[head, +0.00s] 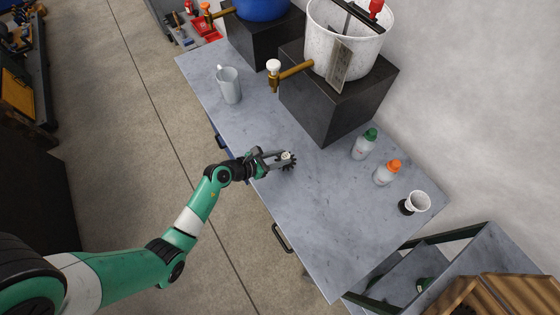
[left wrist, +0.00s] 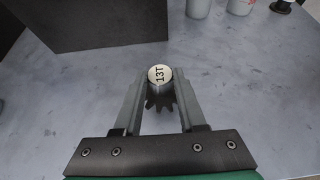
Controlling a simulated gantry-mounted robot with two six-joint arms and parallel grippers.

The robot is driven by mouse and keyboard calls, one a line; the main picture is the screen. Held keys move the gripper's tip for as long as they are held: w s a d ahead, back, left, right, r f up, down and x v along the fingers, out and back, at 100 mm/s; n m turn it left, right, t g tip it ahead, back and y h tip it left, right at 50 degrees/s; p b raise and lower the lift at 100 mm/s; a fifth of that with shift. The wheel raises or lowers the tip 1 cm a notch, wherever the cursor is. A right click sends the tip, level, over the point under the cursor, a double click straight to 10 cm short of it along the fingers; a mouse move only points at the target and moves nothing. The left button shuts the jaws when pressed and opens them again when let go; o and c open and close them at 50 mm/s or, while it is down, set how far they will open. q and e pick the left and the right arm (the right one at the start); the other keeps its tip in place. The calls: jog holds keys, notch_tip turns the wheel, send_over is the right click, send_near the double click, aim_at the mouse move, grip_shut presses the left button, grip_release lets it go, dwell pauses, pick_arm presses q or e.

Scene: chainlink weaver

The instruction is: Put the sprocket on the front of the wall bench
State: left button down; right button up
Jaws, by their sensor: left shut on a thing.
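The sprocket (head: 287,160) is a small dark toothed wheel with a pale round hub. It is at the front part of the grey wall bench (head: 310,207). In the left wrist view the sprocket's hub (left wrist: 160,75) is marked "13T", and its dark teeth show below. My left gripper (head: 284,157) is shut on the hub; its fingertips (left wrist: 159,78) lie on either side of it. The sprocket is at or just above the bench top; I cannot tell whether it touches. My right gripper is in neither view.
A grey mug (head: 229,86) stands at the bench's far left. A black block (head: 330,105) carries a white bucket (head: 345,45) with a tap. The near bench top is clear.

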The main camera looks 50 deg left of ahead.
pick_arm(q)
jog(key=f, duration=0.1)
jog(key=f+b, duration=0.1)
jog(key=f, duration=0.1)
jog(key=shift+w+a+b, duration=0.2)
jog(key=shift+a+b, duration=0.05)
jog(key=shift+b, duration=0.15)
jog(key=shift+f, duration=0.3)
jog(key=shift+s+d+r, duration=0.1)
jog(key=shift+c, duration=2.4)
grip_release()
